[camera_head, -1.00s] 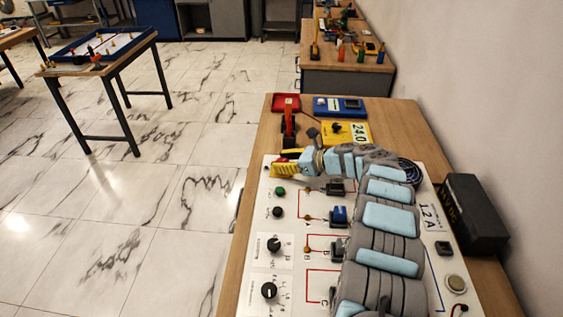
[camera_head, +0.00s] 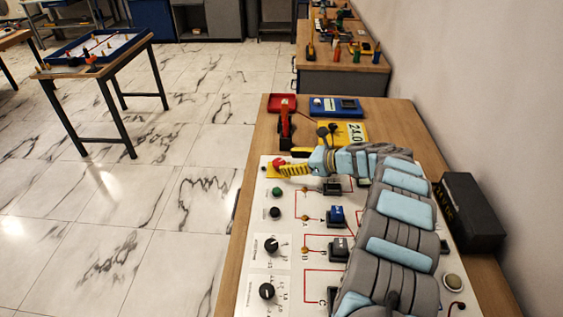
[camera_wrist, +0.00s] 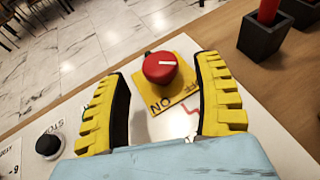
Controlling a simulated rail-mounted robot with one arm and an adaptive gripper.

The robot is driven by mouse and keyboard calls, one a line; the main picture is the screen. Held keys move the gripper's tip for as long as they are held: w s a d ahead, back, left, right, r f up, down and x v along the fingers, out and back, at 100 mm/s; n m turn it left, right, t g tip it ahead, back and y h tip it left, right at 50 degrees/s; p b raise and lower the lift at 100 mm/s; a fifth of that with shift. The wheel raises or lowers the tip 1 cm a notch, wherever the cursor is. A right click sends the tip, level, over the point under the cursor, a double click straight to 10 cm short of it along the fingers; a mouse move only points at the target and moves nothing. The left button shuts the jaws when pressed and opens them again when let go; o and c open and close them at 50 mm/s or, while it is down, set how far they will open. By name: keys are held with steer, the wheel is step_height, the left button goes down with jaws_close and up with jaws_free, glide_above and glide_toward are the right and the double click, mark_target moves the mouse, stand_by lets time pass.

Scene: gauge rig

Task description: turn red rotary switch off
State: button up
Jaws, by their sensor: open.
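The red rotary switch (camera_wrist: 160,67) is a round red knob with a white pointer line, on a yellow plate (camera_wrist: 184,88) with black lettering. "ON" is readable; the other word is partly hidden by my right finger. The pointer runs toward the right in the wrist view. My gripper (camera_wrist: 163,75) has yellow ribbed fingers spread wide on either side of the knob, with visible gaps, so it is apart from it. In the head view the red knob (camera_head: 279,162) sits at the panel's far left corner, by my gripper (camera_head: 291,169).
The white panel (camera_head: 254,213) carries green and black buttons, black dials (camera_head: 271,245) and several other switches. A black holder (camera_wrist: 264,37) with a red item stands on the wooden bench beyond it. A black box (camera_head: 468,213) stands at the right by the wall.

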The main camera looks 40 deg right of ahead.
steer(key=v, duration=0.8)
stand_by(0.4)
